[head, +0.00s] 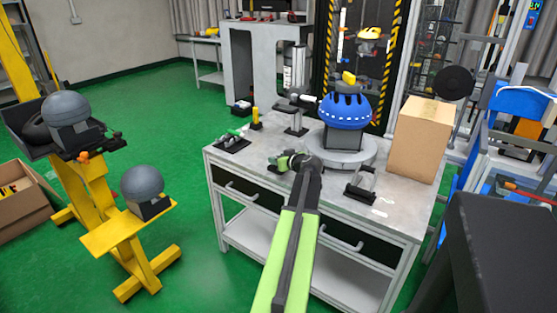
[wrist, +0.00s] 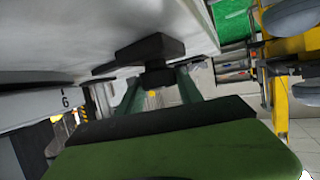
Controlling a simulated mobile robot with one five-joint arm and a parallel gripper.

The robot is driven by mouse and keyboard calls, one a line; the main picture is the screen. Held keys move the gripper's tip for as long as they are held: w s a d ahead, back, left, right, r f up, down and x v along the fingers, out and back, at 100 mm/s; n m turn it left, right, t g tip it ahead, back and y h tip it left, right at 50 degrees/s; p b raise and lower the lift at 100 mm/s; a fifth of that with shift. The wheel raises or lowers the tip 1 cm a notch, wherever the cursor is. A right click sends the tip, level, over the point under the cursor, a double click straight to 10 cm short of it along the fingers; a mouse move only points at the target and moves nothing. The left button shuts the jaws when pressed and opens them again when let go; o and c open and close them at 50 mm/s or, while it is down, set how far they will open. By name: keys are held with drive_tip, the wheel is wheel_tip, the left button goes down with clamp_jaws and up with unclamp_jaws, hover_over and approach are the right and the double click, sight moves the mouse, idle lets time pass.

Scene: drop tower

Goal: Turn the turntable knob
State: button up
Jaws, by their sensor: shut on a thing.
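A blue helmet (head: 346,111) sits on the round grey turntable (head: 343,152) on the workbench. My gripper (head: 281,161) is at the left of the turntable, low over the bench top, at the end of my green arm. In the wrist view my gripper (wrist: 160,84) has its two green fingers on either side of a small black knob (wrist: 156,76), shut on it. The knob joins a black block (wrist: 150,47) against a pale surface. In the head view the knob is mostly hidden by my gripper.
A cardboard box (head: 419,140) stands right of the turntable. A small stand (head: 296,112) is behind my gripper, and a dark holder (head: 361,184) is near the bench front. A yellow stand (head: 129,229) with grey domed items is at left. Green floor is clear between.

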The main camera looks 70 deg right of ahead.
drive_tip(key=shift+n+t+y, duration=0.9)
drive_tip(key=shift+n+y, duration=0.7)
drive_tip(key=shift+y, duration=0.1)
idle(1.5)
drive_tip(key=o, duration=1.4)
drive_tip(key=shift+f, duration=0.1)
drive_tip(key=shift+c, duration=0.2)
drive_tip(key=p+v, duration=0.6)
drive_tip(key=v, duration=1.1)
drive_tip(key=shift+s+p, duration=0.15)
drive_tip(key=shift+p, duration=0.2)
drive_tip(key=shift+a, duration=0.15)
